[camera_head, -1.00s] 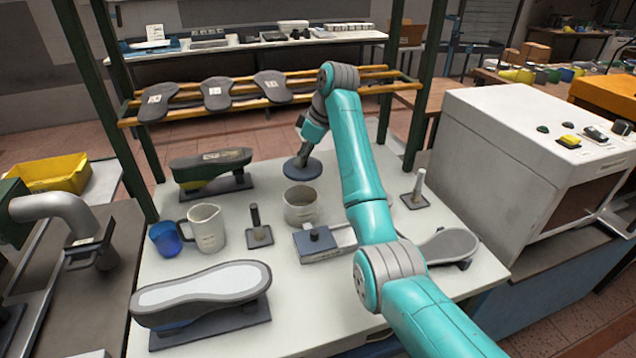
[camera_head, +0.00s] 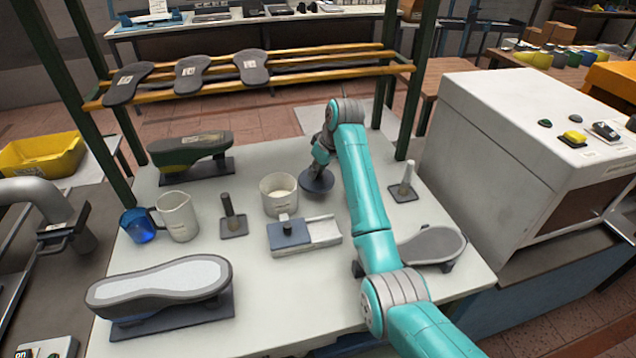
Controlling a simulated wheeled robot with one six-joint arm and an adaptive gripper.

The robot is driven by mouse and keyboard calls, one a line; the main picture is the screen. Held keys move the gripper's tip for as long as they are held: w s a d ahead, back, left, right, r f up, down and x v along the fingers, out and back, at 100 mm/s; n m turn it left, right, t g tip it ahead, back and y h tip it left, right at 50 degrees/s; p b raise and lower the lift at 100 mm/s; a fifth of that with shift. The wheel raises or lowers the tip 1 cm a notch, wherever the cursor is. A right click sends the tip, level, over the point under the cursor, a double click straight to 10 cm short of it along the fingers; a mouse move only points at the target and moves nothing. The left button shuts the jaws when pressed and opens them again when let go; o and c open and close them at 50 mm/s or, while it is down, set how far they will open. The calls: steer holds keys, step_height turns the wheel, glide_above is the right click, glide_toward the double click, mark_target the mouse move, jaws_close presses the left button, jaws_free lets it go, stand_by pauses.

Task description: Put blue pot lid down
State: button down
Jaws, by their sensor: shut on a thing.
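The blue pot lid (camera_head: 318,183) is a dark blue round disc near the middle back of the white table. My gripper (camera_head: 318,166) is shut on it from above, and its fingers are small and partly hidden by my arm. The lid is tilted, and I cannot tell whether it touches the table. It is just right of an open whitish pot (camera_head: 279,196) with pale contents.
Left of the pot stand a post on a base (camera_head: 232,215), a white jug (camera_head: 177,216) and a blue cup (camera_head: 138,225). Shoe lasts (camera_head: 160,287) stand around, and a peg stand (camera_head: 404,185) is at right.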

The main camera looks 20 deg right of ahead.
mark_target(319, 178)
steer(key=shift+f, duration=2.35)
steer(key=shift+f, duration=0.15)
steer(key=c, duration=1)
jaws_free()
steer(key=shift+c, duration=0.2)
steer(key=v, duration=1.2)
steer(key=shift+a, duration=0.1)
